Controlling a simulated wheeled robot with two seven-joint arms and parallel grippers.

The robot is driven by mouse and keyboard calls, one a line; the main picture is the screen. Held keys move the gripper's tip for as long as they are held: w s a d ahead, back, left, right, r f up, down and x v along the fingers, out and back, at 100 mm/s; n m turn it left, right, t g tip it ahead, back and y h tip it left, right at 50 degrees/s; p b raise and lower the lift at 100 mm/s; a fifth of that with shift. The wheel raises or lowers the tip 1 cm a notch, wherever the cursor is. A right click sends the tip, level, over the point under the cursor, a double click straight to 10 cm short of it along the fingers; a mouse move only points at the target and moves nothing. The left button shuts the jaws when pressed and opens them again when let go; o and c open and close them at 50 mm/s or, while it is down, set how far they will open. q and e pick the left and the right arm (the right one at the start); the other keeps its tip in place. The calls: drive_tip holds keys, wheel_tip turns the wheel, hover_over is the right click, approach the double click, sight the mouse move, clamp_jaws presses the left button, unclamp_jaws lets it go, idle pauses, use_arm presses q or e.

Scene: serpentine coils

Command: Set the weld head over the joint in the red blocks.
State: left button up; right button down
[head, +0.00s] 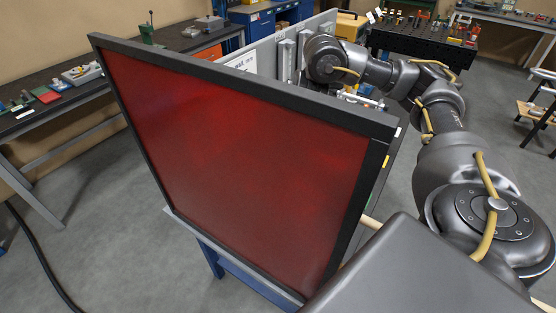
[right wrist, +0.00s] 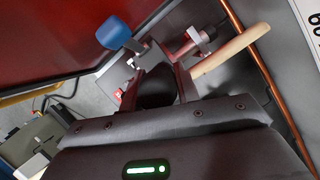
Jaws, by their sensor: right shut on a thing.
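A large red screen (head: 235,165) in a black frame fills the middle of the head view and hides most of the work area behind it. My right arm reaches around behind it, and its gripper is hidden there. In the right wrist view my right gripper (right wrist: 160,85) is shut on a black grip (right wrist: 156,90), which seems to belong to the weld head. A grey metal body (right wrist: 118,76) and a blue knob (right wrist: 114,32) show just beyond it. Small red parts show nearby, but I cannot make out the red blocks or their joint. My left gripper is not in view.
In the right wrist view a copper tube (right wrist: 250,75) runs along a grey panel on the right, beside a pale wooden bar (right wrist: 230,52). The red screen is close at the upper left. Side benches (head: 60,108) with tools stand farther off.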

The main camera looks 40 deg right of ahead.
drive_tip(key=shift+f+b, duration=0.75)
drive_tip(key=shift+f, duration=0.25)
idle(0.5)
drive_tip(key=c, duration=0.9)
unclamp_jaws()
drive_tip(key=shift+a, duration=0.1)
drive_tip(key=shift+c, duration=0.2)
drive_tip(key=shift+f, duration=0.1)
drive_tip(key=p+v, duration=0.2)
drive_tip(key=v, duration=0.9)
drive_tip(key=shift+a+f, duration=0.1)
